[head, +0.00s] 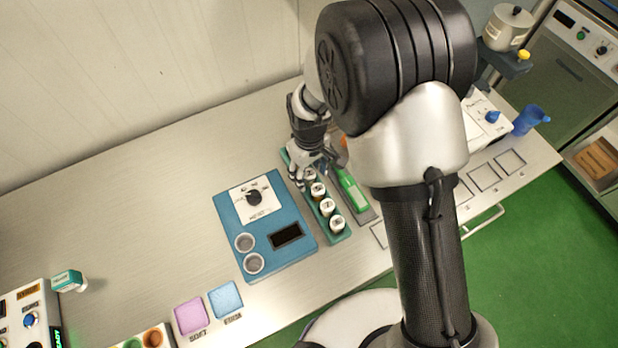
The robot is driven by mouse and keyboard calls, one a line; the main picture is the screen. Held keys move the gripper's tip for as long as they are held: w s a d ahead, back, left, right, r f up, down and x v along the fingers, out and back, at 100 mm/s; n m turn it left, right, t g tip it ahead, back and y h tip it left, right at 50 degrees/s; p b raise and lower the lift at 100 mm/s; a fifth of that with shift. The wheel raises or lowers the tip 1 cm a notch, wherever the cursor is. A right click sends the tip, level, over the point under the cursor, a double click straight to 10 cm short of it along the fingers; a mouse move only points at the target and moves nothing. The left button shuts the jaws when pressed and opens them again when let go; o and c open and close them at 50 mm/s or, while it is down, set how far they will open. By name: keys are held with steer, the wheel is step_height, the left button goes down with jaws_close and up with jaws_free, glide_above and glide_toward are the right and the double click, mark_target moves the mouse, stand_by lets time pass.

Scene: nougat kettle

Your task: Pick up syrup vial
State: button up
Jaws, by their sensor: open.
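Several small vials with white caps stand in a row in a narrow green rack (341,238) on the table. One white-capped vial (319,189) stands in the middle of the row, and another vial (337,222) is at the near end. I cannot read their labels, so I cannot tell which is the syrup vial. My gripper (299,182) is open, pointing down at the far end of the rack. It partly hides the farthest vial (310,174). I cannot tell whether the fingers are around that vial or beside it.
A blue device (285,258) with a dial stands left of the rack. A green bottle (353,190) lies in a grey tray just right of it. My arm hides part of the table's right side. The table's left middle (140,220) is clear.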

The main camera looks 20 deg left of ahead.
steer(key=shift+f, duration=0.5)
steer(key=shift+c, duration=0.4)
steer(key=c, duration=1.1)
